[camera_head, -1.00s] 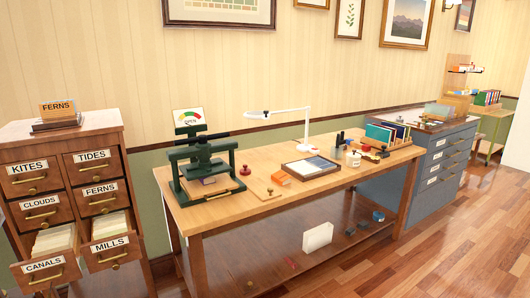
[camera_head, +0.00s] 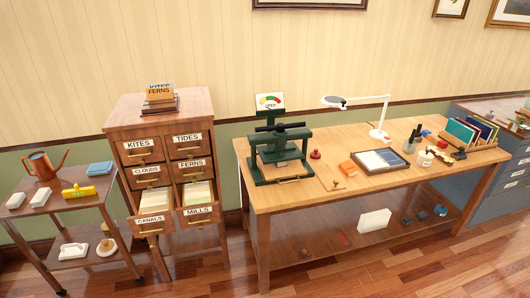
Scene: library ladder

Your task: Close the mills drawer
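The mills drawer (camera_head: 199,213) is the lower right drawer of the wooden card cabinet (camera_head: 160,113). It is pulled out, and pale cards show inside it. Its front carries a MILLS label and a brass handle. The canals drawer (camera_head: 152,222) beside it on the left is also pulled out with cards showing. The kites, tides, clouds and ferns drawers above look shut. Neither of my grippers is in view.
A wooden cart (camera_head: 78,206) with a copper watering can (camera_head: 47,166) stands left of the cabinet. A workbench (camera_head: 310,197) with a green press (camera_head: 278,153) stands close on its right. Wooden floor (camera_head: 350,275) is free in front.

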